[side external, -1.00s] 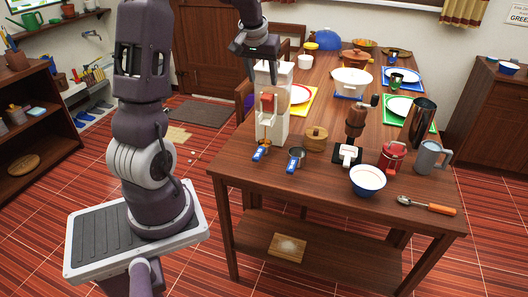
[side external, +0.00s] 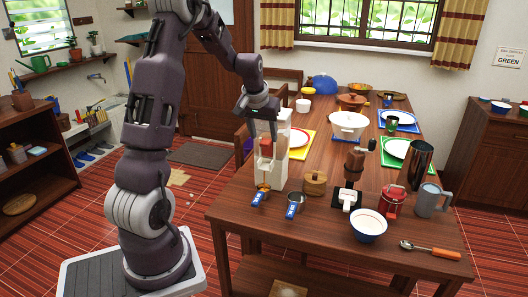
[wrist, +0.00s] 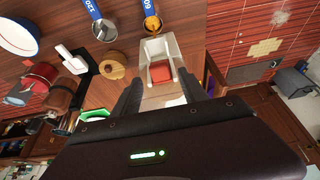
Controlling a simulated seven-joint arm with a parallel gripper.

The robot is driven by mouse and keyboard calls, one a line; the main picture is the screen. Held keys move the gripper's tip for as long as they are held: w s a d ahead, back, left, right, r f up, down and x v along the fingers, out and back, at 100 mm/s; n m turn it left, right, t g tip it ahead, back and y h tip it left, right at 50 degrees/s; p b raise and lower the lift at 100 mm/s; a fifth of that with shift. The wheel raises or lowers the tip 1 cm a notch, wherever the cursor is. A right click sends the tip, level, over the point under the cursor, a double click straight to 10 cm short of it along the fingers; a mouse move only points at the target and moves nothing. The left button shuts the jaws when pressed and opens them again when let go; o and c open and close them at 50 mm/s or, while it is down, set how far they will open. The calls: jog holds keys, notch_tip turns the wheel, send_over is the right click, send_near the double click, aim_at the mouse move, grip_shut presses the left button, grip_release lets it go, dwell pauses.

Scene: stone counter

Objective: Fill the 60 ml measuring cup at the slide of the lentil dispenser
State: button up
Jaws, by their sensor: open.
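The lentil dispenser (side external: 281,150) is a tall cream-white tower at the table's left edge; its reddish part (side external: 268,153) also shows in the wrist view (wrist: 161,72). The 60 ml measuring cup (side external: 262,189), with a blue handle tag, sits at the foot of the dispenser's front; its "60" tag reads in the wrist view (wrist: 150,6). Contact cannot be told.
A larger cup (side external: 298,198) tagged 120 stands right of the 60 ml cup. A wooden-lidded pot (side external: 315,183), a brown grinder (side external: 354,165), a red canister (side external: 392,204), a blue bowl (side external: 368,226) and a grey mug (side external: 430,203) stand farther right. A spoon (side external: 432,250) lies near the front right.

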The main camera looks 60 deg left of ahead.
aim_at(266, 150)
jog(key=shift+x, duration=1.2)
grip_shut()
dwell(0.5)
